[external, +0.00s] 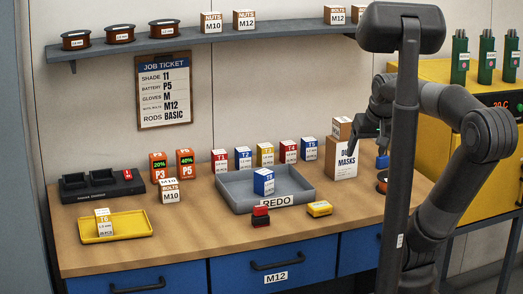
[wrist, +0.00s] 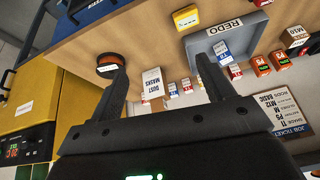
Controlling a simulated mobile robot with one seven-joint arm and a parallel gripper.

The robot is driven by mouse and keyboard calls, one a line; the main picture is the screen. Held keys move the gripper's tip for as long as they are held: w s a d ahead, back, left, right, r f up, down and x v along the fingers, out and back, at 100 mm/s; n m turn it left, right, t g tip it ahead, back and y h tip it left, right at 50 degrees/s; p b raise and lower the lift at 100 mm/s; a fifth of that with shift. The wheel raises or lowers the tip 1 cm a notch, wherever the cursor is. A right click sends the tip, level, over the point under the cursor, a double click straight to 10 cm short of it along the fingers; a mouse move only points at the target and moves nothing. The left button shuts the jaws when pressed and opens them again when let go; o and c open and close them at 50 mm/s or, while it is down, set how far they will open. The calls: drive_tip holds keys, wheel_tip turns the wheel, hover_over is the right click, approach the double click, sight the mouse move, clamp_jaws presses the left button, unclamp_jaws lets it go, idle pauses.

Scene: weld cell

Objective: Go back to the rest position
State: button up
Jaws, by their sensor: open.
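My gripper (external: 368,148) is raised over the right end of the workbench, close to the dust masks box (external: 341,160). Its fingers are apart with nothing between them. In the wrist view the two fingers of my gripper (wrist: 163,78) are spread wide, and the bench shows beyond them. My arm is bent, its elbow out to the right in front of the yellow cabinet. Part of the arm is hidden behind my dark column in the external view.
A grey REDO tray (external: 229,203) holds a blue-and-white box (external: 264,181). A yellow tray (external: 140,232) holds another box. A red-and-black block (external: 261,216) and a yellow block (external: 319,209) lie in front. An orange spool (wrist: 109,62) sits near the bench end. A shelf (external: 150,48) runs above.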

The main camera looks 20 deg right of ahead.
drive_tip(key=s+f, duration=0.1)
drive_tip(key=s+f+n, duration=0.1)
drive_tip(key=shift+s+a+f, duration=0.2)
drive_tip(key=shift+s+f, duration=0.15)
drive_tip(key=shift+f, duration=0.05)
